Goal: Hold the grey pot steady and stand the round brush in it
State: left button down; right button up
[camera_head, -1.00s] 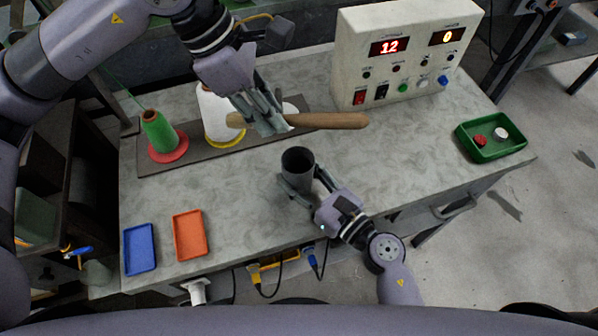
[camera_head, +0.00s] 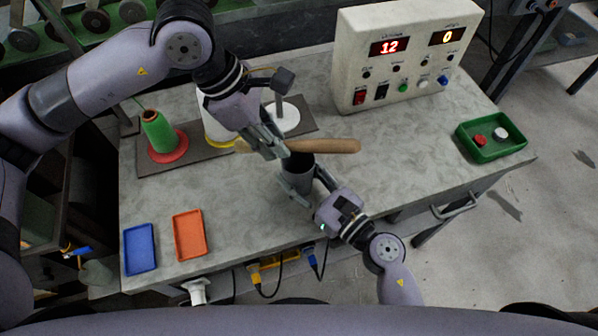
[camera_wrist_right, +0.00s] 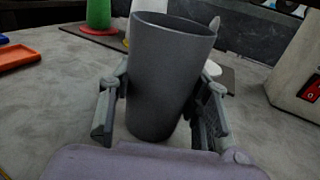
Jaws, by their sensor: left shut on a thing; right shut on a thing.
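The grey pot (camera_head: 297,180) stands upright on the table, and it fills the middle of the right wrist view (camera_wrist_right: 165,80). My right gripper (camera_head: 300,190) is shut on the pot, one finger on each side. My left gripper (camera_head: 277,147) is shut on the round brush (camera_head: 325,146), seen as a long brown wooden handle. The brush lies roughly level across the fingers, above and just behind the pot's mouth. Its bristles cannot be made out, and part of it is hidden by the fingers.
A green spool (camera_head: 158,132) and a white cone (camera_head: 217,130) stand on a dark board at the back left. A control box (camera_head: 400,60) stands behind. A green tray (camera_head: 490,148) is at the right; blue (camera_head: 140,248) and orange (camera_head: 189,235) trays lie front left.

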pick_arm(q)
jog(key=shift+f, duration=0.15)
jog(key=c, duration=1.3)
grip_release()
jog(key=v, duration=1.2)
